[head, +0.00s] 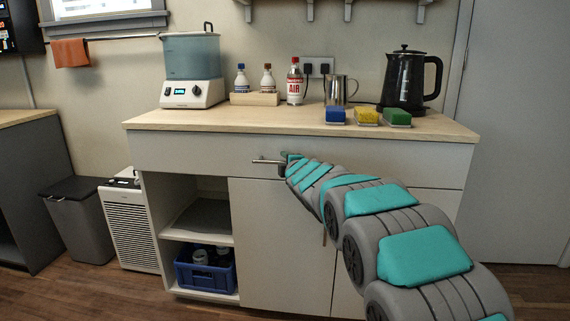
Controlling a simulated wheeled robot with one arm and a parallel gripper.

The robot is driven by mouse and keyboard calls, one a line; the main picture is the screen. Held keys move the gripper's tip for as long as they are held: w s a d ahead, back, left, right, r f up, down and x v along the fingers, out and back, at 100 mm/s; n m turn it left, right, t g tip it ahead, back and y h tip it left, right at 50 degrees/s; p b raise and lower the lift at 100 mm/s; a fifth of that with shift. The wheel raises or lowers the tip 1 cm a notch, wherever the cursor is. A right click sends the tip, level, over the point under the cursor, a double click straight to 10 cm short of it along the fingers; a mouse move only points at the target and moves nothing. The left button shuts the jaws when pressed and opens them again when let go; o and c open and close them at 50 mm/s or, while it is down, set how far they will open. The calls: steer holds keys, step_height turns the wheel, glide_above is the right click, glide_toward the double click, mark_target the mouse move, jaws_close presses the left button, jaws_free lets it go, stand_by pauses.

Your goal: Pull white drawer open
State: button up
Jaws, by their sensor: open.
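The white drawer (200,152) is the wide top front of the cabinet, just under the wooden countertop. It looks shut, flush with the cabinet. Its metal bar handle (262,161) sticks out near the middle of the front. My gripper (286,161) is at the right part of this handle, with my arm reaching in from the lower right. The gripper is open. Its fingers are small and partly hidden by my arm, so I cannot tell whether they are around the handle or touching it. The right part of the handle is hidden.
The countertop (245,117) holds a water bath (191,60), bottles (294,82), a metal mug (336,90), sponges (366,116) and a black kettle (405,80). Below are open shelves with a blue crate (207,278). A bin (76,225) and white heater (127,230) stand left.

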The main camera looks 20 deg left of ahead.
jaws_close()
stand_by(1.4)
